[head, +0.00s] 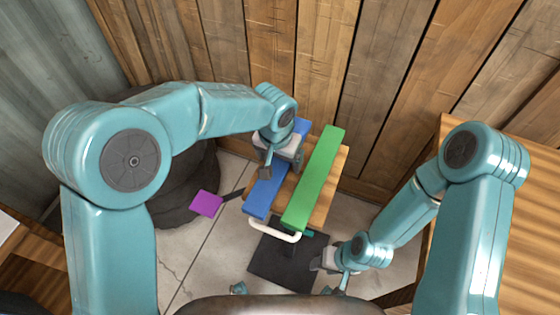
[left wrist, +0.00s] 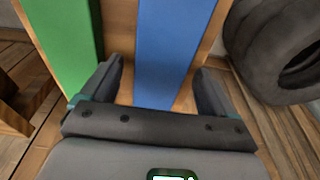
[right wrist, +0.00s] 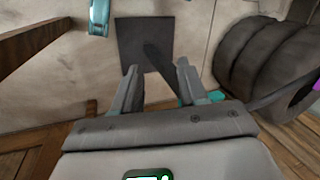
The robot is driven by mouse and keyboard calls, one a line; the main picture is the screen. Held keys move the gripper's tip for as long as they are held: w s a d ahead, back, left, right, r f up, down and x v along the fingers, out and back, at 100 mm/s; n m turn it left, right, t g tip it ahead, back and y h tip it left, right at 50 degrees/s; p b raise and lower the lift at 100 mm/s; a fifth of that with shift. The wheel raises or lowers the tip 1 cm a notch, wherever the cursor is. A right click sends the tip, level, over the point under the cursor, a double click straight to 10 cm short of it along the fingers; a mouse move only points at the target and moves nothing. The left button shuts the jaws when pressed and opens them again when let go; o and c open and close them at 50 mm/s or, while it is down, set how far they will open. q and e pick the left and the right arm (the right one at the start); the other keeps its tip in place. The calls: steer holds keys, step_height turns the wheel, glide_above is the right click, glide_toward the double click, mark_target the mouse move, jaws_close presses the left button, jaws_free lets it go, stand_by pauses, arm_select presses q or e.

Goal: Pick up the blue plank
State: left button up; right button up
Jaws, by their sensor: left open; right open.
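The blue plank (head: 262,193) lies on a small wooden stand top (head: 322,202), left of and roughly parallel to a green plank (head: 315,180). My left gripper (head: 282,168) is over the blue plank and hides its middle. In the left wrist view the blue plank (left wrist: 168,50) runs between the two open fingers (left wrist: 160,88), with space on both sides; the green plank (left wrist: 64,35) is outside the left finger. My right gripper (head: 327,264) is low at the right, away from the planks. In the right wrist view its fingers (right wrist: 158,80) are open and empty.
A purple piece (head: 207,203) on a dark bar sticks out left of the stand. Dark tyres (head: 185,190) are stacked at the left. The stand has a black base plate (head: 275,262) and a white handle (head: 272,230). A wooden wall (head: 320,60) rises close behind.

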arm_select(q)
steer(key=shift+s, duration=0.1)
steer(key=c, duration=1.3)
steer(key=shift+o, duration=0.2)
steer(key=shift+r, duration=0.1)
